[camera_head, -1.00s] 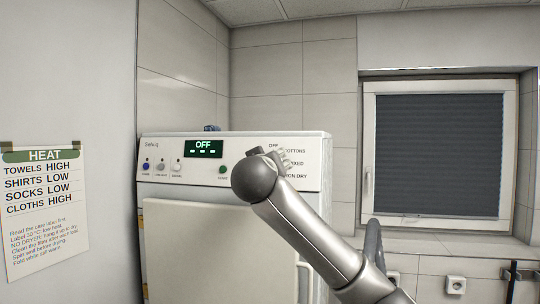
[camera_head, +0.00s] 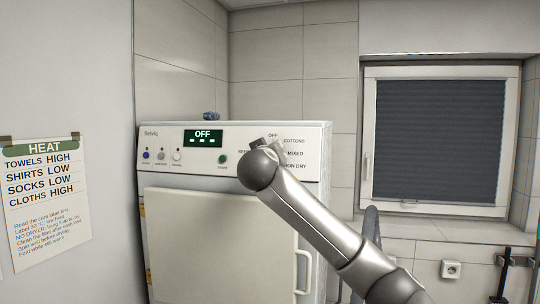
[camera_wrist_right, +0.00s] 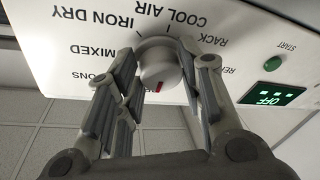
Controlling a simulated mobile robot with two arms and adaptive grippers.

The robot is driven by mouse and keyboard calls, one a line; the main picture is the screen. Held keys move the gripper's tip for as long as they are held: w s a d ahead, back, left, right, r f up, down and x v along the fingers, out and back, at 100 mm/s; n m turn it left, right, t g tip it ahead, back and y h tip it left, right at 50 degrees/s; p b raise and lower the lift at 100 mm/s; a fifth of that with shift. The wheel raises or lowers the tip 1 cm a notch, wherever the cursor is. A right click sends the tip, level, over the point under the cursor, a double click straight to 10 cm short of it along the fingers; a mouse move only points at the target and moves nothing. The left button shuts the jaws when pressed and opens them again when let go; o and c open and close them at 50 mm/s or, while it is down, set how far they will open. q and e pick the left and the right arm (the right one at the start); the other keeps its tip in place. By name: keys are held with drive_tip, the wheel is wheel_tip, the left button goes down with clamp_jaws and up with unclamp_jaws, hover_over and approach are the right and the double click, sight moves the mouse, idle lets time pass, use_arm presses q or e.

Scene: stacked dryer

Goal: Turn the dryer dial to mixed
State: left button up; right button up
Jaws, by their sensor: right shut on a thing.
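The white dryer (camera_head: 165,165) stands against the tiled wall, and its display (camera_head: 203,138) reads OFF. The mark points to the bottom of that picture, away from COOL AIR. The MIXED label (camera_wrist_right: 93,50) is beside the left finger. My right gripper (camera_wrist_right: 163,72) has its fingers on both sides of the dial and is shut on it. In the head view my right arm and gripper (camera_head: 272,149) hide the dial. My left gripper is not in view.
A green START button (camera_head: 222,159) and several small buttons are left of the dial. The dryer door (camera_head: 210,235) has a vertical handle (camera_head: 303,272) below my arm. A heat chart (camera_head: 45,200) hangs on the left wall. A window (camera_head: 435,140) is at right.

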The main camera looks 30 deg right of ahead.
drive_tip(key=shift+f+m+b, duration=0.25)
drive_tip(key=shift+m+b, duration=0.25)
drive_tip(key=shift+b, duration=0.4)
drive_tip(key=shift+c, duration=0.4)
drive_tip(key=shift+w+a+r+m+g+h+b, duration=0.15)
drive_tip(key=shift+m+g+h+b, duration=0.6)
drive_tip(key=shift+m, duration=2.6)
drive_tip(key=shift+w+a+r+m+g+h+b, duration=0.15)
drive_tip(key=shift+m+g+h+b, duration=0.6)
drive_tip(key=shift+m, duration=2.65)
drive_tip(key=shift+w+a+m+g+h+b, duration=0.15)
drive_tip(key=shift+m+g+h+b, duration=0.55)
drive_tip(key=shift+m, duration=2.65)
drive_tip(key=shift+d+f+g, duration=0.1)
drive_tip(key=shift+g, duration=0.2)
drive_tip(key=o, duration=1)
drive_tip(key=shift+s, duration=0.1)
